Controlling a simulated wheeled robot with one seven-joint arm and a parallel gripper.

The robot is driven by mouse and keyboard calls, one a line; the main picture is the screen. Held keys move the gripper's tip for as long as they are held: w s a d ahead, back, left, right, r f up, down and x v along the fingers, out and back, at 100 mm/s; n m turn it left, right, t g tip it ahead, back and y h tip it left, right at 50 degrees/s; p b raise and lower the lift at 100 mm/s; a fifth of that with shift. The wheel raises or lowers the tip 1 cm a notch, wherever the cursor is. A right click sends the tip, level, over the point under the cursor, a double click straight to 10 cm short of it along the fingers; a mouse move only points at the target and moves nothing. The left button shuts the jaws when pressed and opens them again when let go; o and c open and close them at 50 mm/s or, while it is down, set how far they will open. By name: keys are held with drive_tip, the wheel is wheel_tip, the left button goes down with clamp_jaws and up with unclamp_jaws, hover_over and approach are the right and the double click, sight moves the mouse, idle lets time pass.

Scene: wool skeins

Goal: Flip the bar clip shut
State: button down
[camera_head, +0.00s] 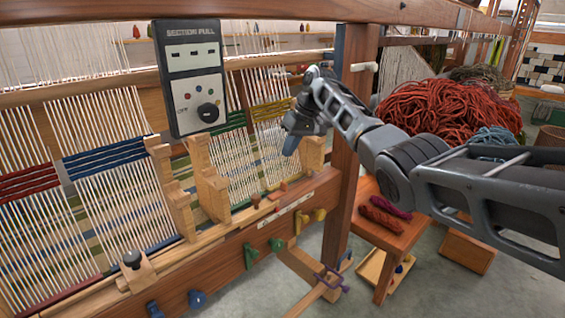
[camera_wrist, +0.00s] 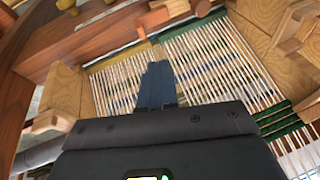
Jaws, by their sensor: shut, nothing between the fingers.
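My gripper (camera_head: 291,146) is shut and empty, its bluish-grey fingers pointing down in front of the pale warp threads at the loom's right end. In the wrist view my gripper (camera_wrist: 157,85) shows its fingers together over the threads. I cannot tell for sure which part is the bar clip. Small wood and orange pieces (camera_head: 283,187) sit on the front beam (camera_head: 215,238) below my gripper, apart from it.
A control box (camera_head: 190,80) hangs left of my gripper. A thick post (camera_head: 350,150) rises just right of my gripper. Coloured knobs (camera_head: 251,255) stick out of the beam's front. Red wool (camera_head: 440,112) is heaped at the right.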

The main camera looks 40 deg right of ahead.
drive_tip(key=r, duration=0.1)
drive_tip(key=s+d+r, duration=0.1)
drive_tip(key=d+r, duration=0.1)
drive_tip(key=r, duration=0.1)
drive_tip(key=shift+s+d+b, duration=0.2)
drive_tip(key=shift+d+b, duration=0.05)
drive_tip(key=shift+b, duration=0.1)
drive_tip(key=shift+s+f, duration=0.1)
